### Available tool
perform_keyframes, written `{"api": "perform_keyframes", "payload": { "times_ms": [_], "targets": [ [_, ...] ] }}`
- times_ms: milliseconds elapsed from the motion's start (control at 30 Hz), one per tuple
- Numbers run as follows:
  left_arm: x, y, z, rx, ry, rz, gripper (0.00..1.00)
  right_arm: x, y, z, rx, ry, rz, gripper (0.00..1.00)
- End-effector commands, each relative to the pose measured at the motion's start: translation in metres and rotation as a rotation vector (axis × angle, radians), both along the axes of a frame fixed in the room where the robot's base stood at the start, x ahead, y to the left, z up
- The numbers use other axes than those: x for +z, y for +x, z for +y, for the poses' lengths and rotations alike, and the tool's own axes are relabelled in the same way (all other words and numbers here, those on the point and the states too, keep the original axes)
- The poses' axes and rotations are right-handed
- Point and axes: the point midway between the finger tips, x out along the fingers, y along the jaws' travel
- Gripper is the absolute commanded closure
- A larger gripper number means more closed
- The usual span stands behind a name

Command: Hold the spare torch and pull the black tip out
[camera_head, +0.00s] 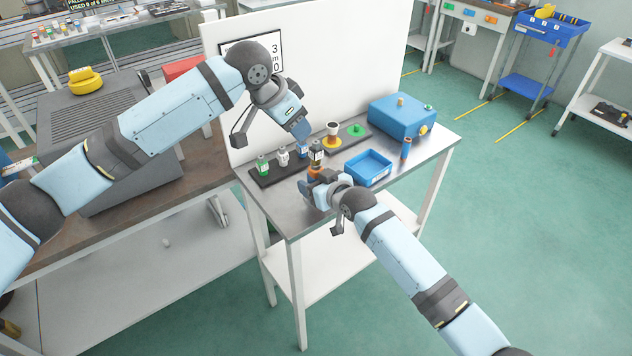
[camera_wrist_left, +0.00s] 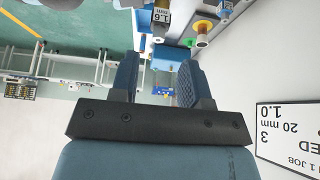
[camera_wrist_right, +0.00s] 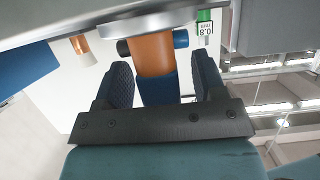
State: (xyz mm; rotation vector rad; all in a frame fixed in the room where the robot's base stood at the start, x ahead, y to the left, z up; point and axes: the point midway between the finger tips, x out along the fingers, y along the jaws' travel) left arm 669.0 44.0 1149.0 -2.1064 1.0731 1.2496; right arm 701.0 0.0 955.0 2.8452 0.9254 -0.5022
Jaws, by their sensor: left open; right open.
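The spare torch (camera_head: 315,171) stands upright near the table's front edge, its orange body partly hidden by my right gripper. The dark tip (camera_head: 316,150) with a pale label sits on its top; a 1.6 mm label shows in the left wrist view (camera_wrist_left: 162,17). My right gripper (camera_head: 312,190) is open, low at the torch; in the right wrist view the orange body (camera_wrist_right: 152,55) stands between its spread fingers. My left gripper (camera_head: 302,131) is open and empty, above and slightly left of the tip, with the labelled part beyond its fingers in its wrist view.
A dark tray (camera_head: 265,181) with green, white and blue-marked pieces lies at left. A blue tray (camera_head: 356,177) and blue box (camera_head: 394,123) stand right. A white panel (camera_head: 330,70) rises behind.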

Motion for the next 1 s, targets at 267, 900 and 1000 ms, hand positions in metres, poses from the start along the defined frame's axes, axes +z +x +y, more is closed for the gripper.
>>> {"api": "perform_keyframes", "payload": {
  "times_ms": [267,900,1000],
  "targets": [
    [0.000,0.000,0.000,0.000,0.000,0.000,0.57,0.000,0.000,0.000,0.000,0.000,0.000,0.94],
    [0.109,0.108,-0.054,-0.083,-0.153,-0.942,0.42,0.000,0.000,-0.001,-0.001,-0.001,0.001,1.00],
    [0.141,0.111,-0.073,-0.200,-0.171,-1.184,0.42,-0.001,0.000,-0.001,-0.001,-0.001,0.001,1.00]
  ]
}}
